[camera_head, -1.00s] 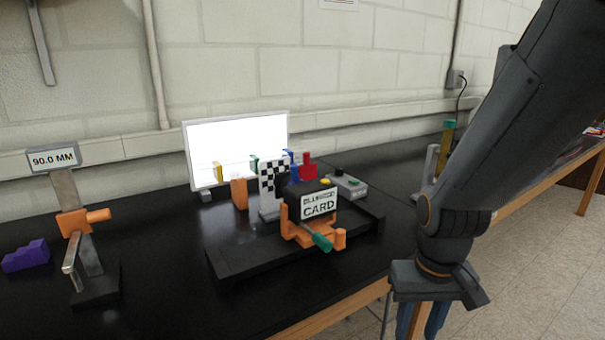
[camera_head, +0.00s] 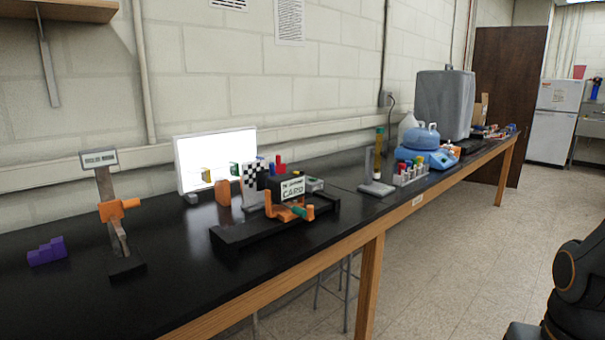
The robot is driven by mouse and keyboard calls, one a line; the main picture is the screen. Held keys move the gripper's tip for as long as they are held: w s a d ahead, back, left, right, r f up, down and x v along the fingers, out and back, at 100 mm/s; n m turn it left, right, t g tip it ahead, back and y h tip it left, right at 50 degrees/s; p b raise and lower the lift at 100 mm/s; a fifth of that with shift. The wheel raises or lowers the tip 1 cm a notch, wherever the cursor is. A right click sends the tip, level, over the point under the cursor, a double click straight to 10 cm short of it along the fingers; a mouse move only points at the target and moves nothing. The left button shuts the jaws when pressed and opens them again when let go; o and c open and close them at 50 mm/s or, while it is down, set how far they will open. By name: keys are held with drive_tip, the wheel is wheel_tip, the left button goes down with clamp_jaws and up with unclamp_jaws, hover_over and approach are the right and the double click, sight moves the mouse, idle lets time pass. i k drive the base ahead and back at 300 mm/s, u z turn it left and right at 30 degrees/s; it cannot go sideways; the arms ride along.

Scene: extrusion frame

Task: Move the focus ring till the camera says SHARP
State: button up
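A small camera rig sits on a black rail base (camera_head: 240,237) on the bench. Its black camera body carries a white plate reading "CARD" (camera_head: 292,189), with blurred smaller text above; I cannot read SHARP anywhere. I cannot tell which part is the focus ring. A checkered target (camera_head: 250,176) stands behind the camera, before a bright white panel (camera_head: 215,155). My gripper is out of view; only part of my arm shows at the lower right, apart from the rig.
An orange-armed stand with a small display (camera_head: 99,158) and a purple stepped block (camera_head: 47,253) are at left. A tube rack (camera_head: 410,174), blue device (camera_head: 421,152) and grey container (camera_head: 444,103) stand farther right. The floor (camera_head: 450,240) before the bench is clear.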

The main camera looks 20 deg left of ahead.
sight(271, 165)
drive_tip(key=u, duration=0.5)
drive_tip(key=i, duration=0.55)
drive_tip(key=u, duration=0.45)
